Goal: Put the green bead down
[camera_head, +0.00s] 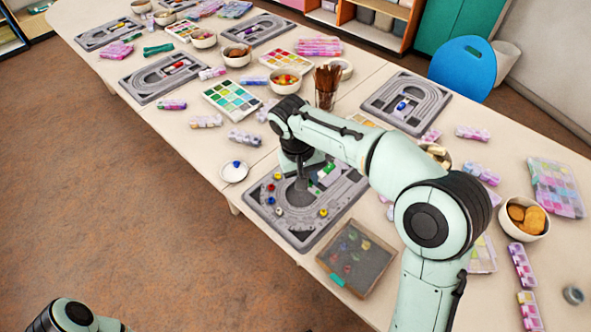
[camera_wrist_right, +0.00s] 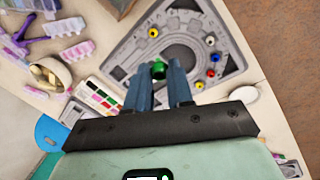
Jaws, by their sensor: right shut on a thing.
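The green bead (camera_wrist_right: 158,70) is between the fingertips of my right gripper (camera_wrist_right: 160,72) in the right wrist view, and the gripper is shut on it. In the head view my right gripper (camera_head: 301,184) points down over the grey bead board (camera_head: 328,218). The bead itself is not clear there, and I cannot tell its height above the board (camera_wrist_right: 122,62). My left gripper is out of view.
A shallow tray (camera_head: 336,241) with a few beads stands right of the board's near corner. A white saucer (camera_head: 227,178) holding a blue bead is left of the board. A glass of brown sticks (camera_head: 326,88) stands behind. My right arm hides part of the table.

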